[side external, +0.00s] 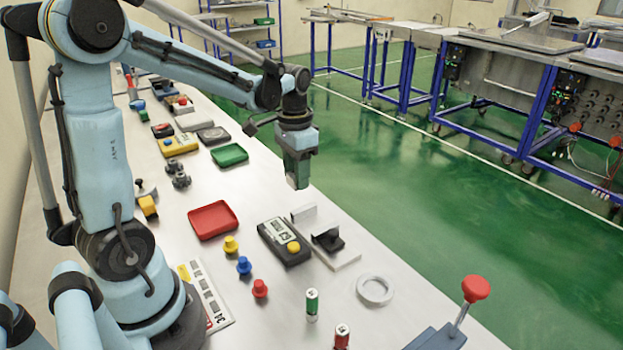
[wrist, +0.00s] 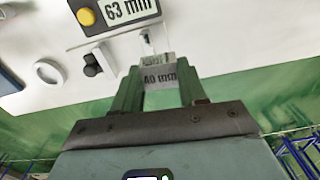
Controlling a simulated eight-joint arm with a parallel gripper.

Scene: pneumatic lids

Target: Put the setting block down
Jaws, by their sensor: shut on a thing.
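My gripper (side external: 298,168) hangs over the right edge of the white table, above the height of its top in the side external view. In the wrist view its two green fingers (wrist: 157,74) are shut on a small grey setting block (wrist: 160,79). The block's label seems to read 40 mm. In the side external view the block is a small pale piece (side external: 297,182) at the fingertips, partly hidden by them. A black gauge box (side external: 285,241) with a yellow button reads 63 mm in the wrist view (wrist: 128,8).
A white plate (side external: 345,258) with a black stop stands beside the gauge box. A white ring (side external: 375,290), a red tray (side external: 212,220), a green tray (side external: 229,155) and several coloured knobs lie around. Bare table shows between the green tray and gauge box.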

